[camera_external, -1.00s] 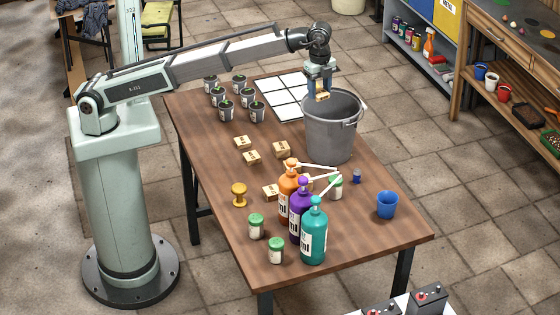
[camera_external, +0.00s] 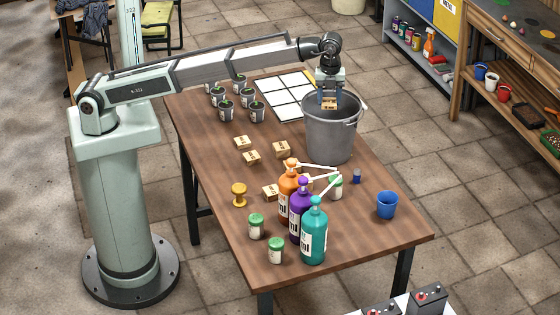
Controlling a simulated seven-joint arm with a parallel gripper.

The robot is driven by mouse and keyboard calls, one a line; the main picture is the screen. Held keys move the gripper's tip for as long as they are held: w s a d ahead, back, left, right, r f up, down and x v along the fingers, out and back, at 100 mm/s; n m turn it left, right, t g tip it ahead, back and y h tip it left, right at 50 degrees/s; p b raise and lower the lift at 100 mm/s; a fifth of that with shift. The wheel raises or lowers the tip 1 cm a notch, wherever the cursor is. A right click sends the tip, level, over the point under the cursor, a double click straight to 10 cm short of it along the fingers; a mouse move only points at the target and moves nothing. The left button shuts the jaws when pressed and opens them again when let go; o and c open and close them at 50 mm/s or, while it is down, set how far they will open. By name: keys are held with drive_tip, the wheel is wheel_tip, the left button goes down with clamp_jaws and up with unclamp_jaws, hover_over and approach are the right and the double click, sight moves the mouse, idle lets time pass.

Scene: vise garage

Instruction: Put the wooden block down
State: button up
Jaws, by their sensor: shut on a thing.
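My gripper (camera_external: 329,97) is shut on a wooden block (camera_external: 329,104). It holds the block at the mouth of the grey metal bucket (camera_external: 330,140), within the outline of the rim in this view. I cannot tell how deep the block is relative to the rim. The bucket stands upright on the brown table (camera_external: 215,160). Other wooden blocks lie on the table: one (camera_external: 242,143), a second (camera_external: 252,158), a third (camera_external: 281,149) and another (camera_external: 270,192). One more is partly hidden behind the bottles.
Three pump bottles, orange (camera_external: 288,195), purple (camera_external: 301,215) and teal (camera_external: 313,235), stand at the front. A blue cup (camera_external: 387,205) stands near the right edge.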

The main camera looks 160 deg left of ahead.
wheel_tip(320, 180, down, 12)
drive_tip(key=shift+r, duration=0.1)
idle(0.5)
drive_tip(key=shift+f, duration=0.65)
drive_tip(key=o, duration=0.7)
drive_tip(key=shift+s, duration=0.1)
drive_tip(key=shift+o, duration=0.2)
drive_tip(key=shift+f, duration=0.1)
wheel_tip(320, 180, up, 13)
drive_tip(key=shift+r, duration=0.2)
drive_tip(key=o, duration=0.4)
